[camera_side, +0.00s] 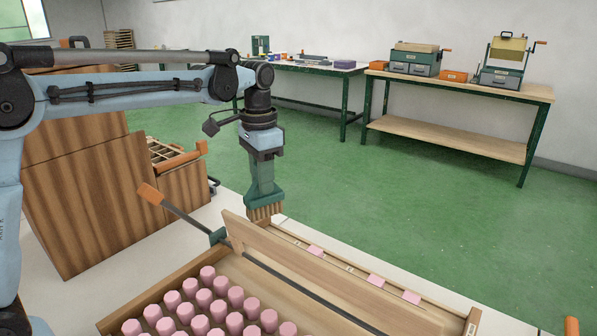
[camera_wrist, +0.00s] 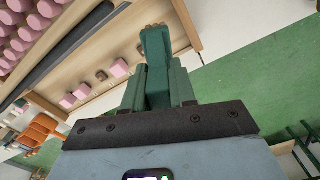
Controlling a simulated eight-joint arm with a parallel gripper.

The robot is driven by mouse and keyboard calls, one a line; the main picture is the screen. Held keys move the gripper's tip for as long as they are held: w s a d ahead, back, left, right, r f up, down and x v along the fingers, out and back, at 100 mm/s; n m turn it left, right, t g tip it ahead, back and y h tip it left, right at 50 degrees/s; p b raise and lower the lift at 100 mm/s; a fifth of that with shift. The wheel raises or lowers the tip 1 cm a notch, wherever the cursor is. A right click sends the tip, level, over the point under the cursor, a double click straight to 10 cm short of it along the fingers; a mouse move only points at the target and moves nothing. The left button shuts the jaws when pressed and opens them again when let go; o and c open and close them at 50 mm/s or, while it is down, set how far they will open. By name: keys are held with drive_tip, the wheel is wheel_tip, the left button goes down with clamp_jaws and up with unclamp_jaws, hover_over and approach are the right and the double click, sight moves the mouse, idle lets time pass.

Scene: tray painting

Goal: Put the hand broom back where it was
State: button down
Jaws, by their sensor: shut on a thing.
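The hand broom (camera_side: 264,199) has a dark green head with tan bristles pointing down. My gripper (camera_side: 262,178) is shut on it from above and holds it upright at the far left corner of the wooden tray (camera_side: 235,222). In the side view the bristles overlap the tray's corner, and I cannot tell whether they touch anything. In the wrist view the green broom (camera_wrist: 156,45) shows between the green fingers of my gripper (camera_wrist: 160,88), with its tan bristles partly seen at the top edge.
The tray holds rows of pink pegs (camera_side: 205,294) and a raised wooden divider (camera_side: 320,272); several pink blocks (camera_side: 376,281) lie in its far channel. A wooden cabinet (camera_side: 90,210) stands left. Green floor lies beyond.

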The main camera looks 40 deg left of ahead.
drive_tip(key=s+a+n, duration=0.4)
drive_tip(key=a, duration=0.5)
drive_tip(key=shift+w+a+f, duration=0.3)
drive_tip(key=shift+a+f, duration=1.5)
drive_tip(key=shift+f, duration=0.1)
drive_tip(key=shift+w+a+f, duration=0.3)
drive_tip(key=shift+a+f, duration=1.55)
drive_tip(key=shift+f, duration=0.1)
drive_tip(key=shift+w+a+f, duration=0.3)
drive_tip(key=shift+a+f, duration=1.5)
drive_tip(key=shift+f, duration=0.1)
drive_tip(key=shift+f, duration=0.1)
drive_tip(key=c, duration=0.9)
unclamp_jaws()
